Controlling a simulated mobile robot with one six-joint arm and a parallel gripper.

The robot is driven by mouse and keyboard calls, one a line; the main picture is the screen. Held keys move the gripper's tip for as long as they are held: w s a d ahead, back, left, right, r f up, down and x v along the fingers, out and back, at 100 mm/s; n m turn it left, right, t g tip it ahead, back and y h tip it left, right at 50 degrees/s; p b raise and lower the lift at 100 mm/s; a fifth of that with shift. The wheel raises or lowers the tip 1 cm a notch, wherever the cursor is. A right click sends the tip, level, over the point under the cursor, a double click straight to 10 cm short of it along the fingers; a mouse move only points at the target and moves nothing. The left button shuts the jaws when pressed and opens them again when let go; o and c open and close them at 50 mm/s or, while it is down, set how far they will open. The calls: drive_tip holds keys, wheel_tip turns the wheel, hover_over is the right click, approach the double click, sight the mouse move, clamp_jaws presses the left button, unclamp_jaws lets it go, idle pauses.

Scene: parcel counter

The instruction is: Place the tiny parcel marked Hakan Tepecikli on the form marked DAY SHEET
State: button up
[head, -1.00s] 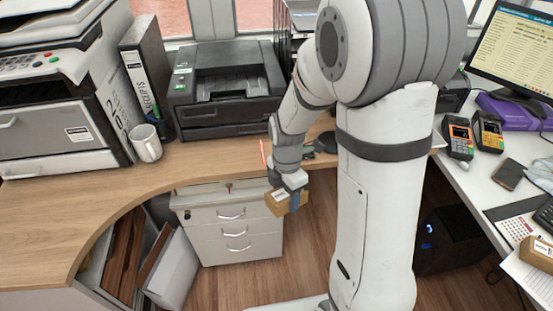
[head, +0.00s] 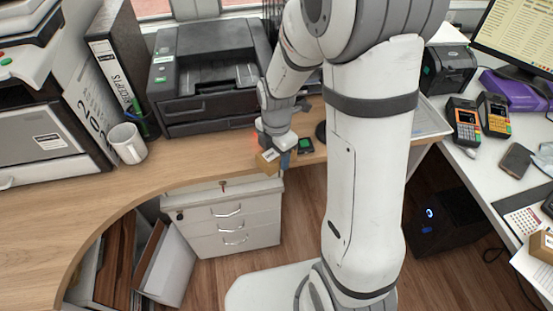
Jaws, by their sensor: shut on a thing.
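My gripper (head: 285,150) is shut on a small brown parcel (head: 267,161) with a white label; the writing is too small to read. It holds the parcel by the front edge of the wooden counter, above the drawer unit. A white sheet (head: 535,272) lies on the white desk at the right edge, with another brown parcel (head: 543,246) on it. A pale sheet or tray (head: 432,122) shows partly behind my column. I cannot read DAY SHEET on either.
A black printer (head: 208,75), a white mug (head: 127,143) and binders stand on the wooden counter (head: 180,165). The wooden counter's front left is clear.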

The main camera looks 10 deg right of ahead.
drive_tip(key=shift+w, duration=1.1)
drive_tip(key=shift+r, duration=0.1)
